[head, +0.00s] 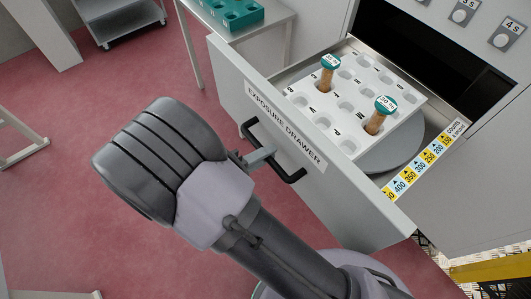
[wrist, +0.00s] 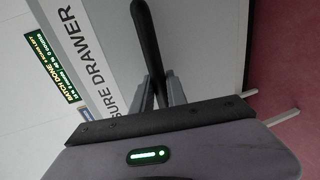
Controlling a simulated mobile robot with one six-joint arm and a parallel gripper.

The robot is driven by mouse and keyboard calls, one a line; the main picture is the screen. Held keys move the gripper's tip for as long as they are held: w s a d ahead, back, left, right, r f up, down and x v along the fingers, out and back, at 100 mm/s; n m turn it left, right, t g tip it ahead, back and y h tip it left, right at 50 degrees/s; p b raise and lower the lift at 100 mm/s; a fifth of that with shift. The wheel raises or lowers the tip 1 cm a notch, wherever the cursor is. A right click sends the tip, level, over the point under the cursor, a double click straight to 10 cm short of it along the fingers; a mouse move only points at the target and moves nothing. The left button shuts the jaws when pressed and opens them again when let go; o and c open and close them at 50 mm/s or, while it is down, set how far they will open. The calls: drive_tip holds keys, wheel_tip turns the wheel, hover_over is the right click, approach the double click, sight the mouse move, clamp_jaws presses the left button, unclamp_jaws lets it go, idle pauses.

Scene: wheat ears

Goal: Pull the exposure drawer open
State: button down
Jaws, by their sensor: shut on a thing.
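The exposure drawer (head: 345,208) stands pulled out from the cabinet, its labelled front towards me and its inside showing. My gripper (head: 266,153) is shut on the black bar handle (head: 293,176) on the drawer front. In the wrist view the fingers (wrist: 160,88) close around the handle (wrist: 146,35); part of it is hidden by them. Inside the drawer lies a white tray (head: 347,146) with several marked wells.
A round grey plate (head: 397,153) lies under the tray. The cabinet (head: 480,150) has a dark opening and round buttons (head: 460,16). A side table with a teal rack (head: 232,14) stands behind. Red floor left is mostly clear.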

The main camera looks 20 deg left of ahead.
drive_tip(key=c, duration=1.3)
unclamp_jaws()
drive_tip(key=p+v, duration=0.4)
drive_tip(key=v, duration=1.3)
drive_tip(key=shift+s+a, duration=0.15)
drive_tip(key=shift+s, duration=0.05)
